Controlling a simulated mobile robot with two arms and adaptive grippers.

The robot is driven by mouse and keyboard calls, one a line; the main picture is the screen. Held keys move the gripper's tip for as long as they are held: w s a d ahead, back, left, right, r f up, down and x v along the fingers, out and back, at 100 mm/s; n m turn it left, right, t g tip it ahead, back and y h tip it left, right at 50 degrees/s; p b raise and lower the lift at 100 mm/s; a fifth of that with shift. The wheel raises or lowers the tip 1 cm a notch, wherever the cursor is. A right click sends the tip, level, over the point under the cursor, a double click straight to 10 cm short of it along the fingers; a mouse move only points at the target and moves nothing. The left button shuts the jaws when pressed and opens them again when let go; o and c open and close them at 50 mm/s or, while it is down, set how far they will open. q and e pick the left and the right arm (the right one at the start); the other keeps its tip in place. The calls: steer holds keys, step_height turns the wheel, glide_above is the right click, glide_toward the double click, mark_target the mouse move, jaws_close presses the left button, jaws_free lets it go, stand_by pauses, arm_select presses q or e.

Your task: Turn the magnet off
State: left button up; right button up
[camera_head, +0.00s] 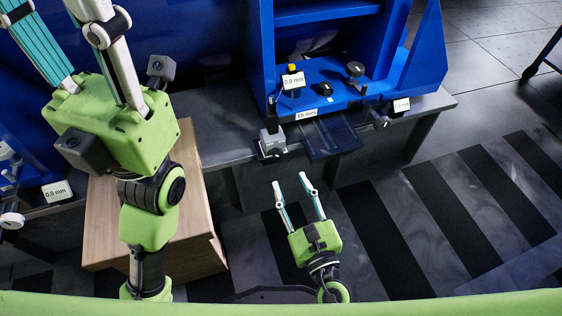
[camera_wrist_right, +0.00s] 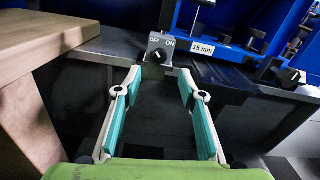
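The magnet switch (camera_head: 271,143) is a small grey block at the front edge of the dark bench, below the blue frame. In the right wrist view the magnet switch (camera_wrist_right: 160,46) shows OFF and ON labels and a dark knob. My right gripper (camera_head: 304,184) is open and empty, in front of and below the switch, apart from it. Its fingers point toward the switch in the wrist view (camera_wrist_right: 156,78). My left gripper (camera_head: 52,30) is raised at the upper left; its fingers are spread, the tips run out of the picture, and it appears empty.
A wooden box (camera_head: 102,225) stands left of my right gripper. The blue frame (camera_head: 425,60) holds gauges reading 0.0 mm and a 15 mm label (camera_head: 306,114). A dark plate (camera_head: 331,137) lies right of the switch. The striped floor (camera_head: 440,215) at right is clear.

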mark_target(279, 156)
steer(key=b+x, duration=0.1)
steer(key=x, duration=0.7)
steer(key=shift+w, duration=0.2)
jaws_close()
